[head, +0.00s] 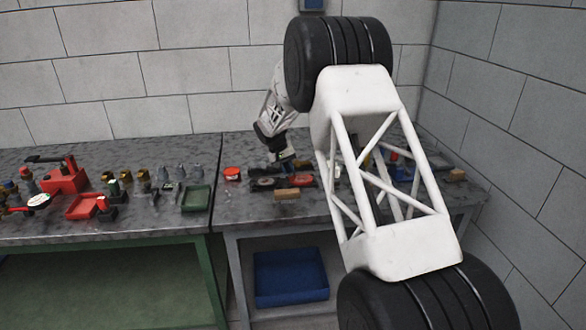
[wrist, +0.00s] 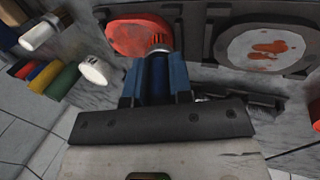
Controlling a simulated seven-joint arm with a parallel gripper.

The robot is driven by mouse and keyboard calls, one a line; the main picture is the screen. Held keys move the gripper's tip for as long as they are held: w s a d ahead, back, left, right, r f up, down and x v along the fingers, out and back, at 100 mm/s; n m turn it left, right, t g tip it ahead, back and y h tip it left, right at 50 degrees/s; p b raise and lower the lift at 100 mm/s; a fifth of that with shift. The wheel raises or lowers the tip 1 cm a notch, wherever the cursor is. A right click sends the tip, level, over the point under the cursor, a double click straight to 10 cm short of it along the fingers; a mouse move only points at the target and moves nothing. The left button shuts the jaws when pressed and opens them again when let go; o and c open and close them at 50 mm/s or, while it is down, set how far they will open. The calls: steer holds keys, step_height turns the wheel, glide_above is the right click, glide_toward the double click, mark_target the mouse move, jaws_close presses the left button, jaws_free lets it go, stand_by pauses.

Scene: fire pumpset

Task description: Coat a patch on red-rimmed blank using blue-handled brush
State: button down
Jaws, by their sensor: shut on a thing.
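My gripper (wrist: 155,85) is shut on the blue-handled brush (wrist: 158,70). The brush's metal collar and orange-red bristles point away from the jaws, and the tip overlaps the edge of a red oval face (wrist: 132,36) in a dark frame. I cannot tell whether the bristles touch it. To the right, a second dark-framed piece has a pale oval face (wrist: 262,48) with orange-red smears. No rim colour is clear enough to tell which is the red-rimmed blank. In the head view my gripper (head: 284,160) is low over the right bench, and the brush is too small to make out.
A wooden block (head: 287,194) lies in front of the framed pieces. A small red round pot (head: 232,173) stands to their left. Several coloured cylinders (wrist: 45,75) lie at left in the wrist view. A red tray (head: 84,207) and a green tray (head: 196,199) are on the left bench.

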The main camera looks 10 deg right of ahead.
steer(key=shift+a, duration=0.25)
steer(key=shift+d+r, duration=0.15)
steer(key=shift+d, duration=4.15)
step_height(320, 180, up, 8)
steer(key=shift+a, duration=0.1)
steer(key=shift+w+f, duration=0.25)
steer(key=shift+f, duration=0.2)
steer(key=shift+r, duration=0.35)
